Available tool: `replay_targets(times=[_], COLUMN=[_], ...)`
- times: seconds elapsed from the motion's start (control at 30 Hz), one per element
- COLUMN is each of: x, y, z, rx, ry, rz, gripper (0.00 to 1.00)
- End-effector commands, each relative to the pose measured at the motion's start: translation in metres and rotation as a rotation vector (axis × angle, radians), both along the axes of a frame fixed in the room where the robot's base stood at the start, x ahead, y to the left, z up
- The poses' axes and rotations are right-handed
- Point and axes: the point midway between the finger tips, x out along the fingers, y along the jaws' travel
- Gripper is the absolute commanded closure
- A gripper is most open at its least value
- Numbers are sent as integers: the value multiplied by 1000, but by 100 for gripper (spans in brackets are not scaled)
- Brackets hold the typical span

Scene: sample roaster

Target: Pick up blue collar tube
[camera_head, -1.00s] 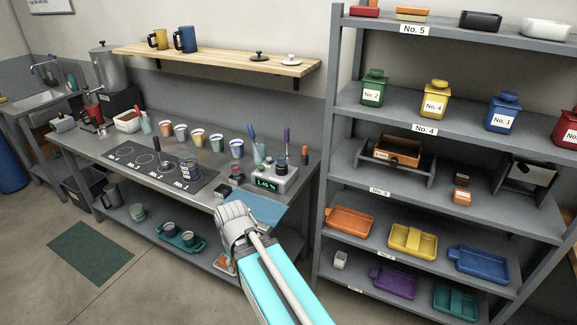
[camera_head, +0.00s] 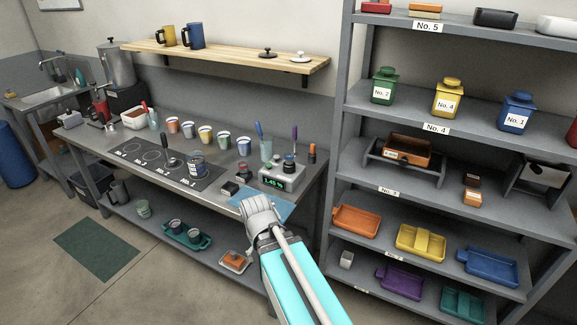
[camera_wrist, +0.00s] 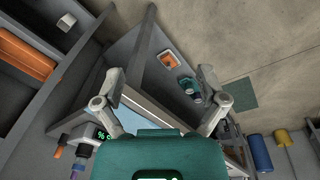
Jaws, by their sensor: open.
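A clear cylinder with a dark blue band (camera_head: 197,166) stands upright on the right end of the black hob panel. A small dark-topped tube with a bluish middle (camera_head: 289,163) stands at the scale; I cannot tell which of the two is the blue collar tube. My gripper (camera_head: 258,203) is over the counter's front right edge, in front of the scale, apart from both. In the wrist view my gripper (camera_wrist: 159,76) is open, its two fingers wide apart with nothing between them.
The scale (camera_head: 283,178) and a blue mat (camera_head: 275,211) are at the counter's right end. Several colored-rim cups (camera_head: 222,140) stand behind the hob. The grey shelf rack (camera_head: 385,185) rises close on the right. A teal tray (camera_head: 187,236) is on the lower shelf.

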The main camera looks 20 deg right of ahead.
Motion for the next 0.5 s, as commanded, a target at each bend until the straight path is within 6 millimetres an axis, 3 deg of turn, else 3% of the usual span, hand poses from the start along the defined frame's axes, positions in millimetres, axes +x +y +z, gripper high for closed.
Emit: replay_targets(times=[0.3, 0.5], x=[72, 127], y=[-76, -130], z=[-30, -29], rx=[-360, -715], ry=[-159, -195], rz=[308, 622], gripper=[7, 7])
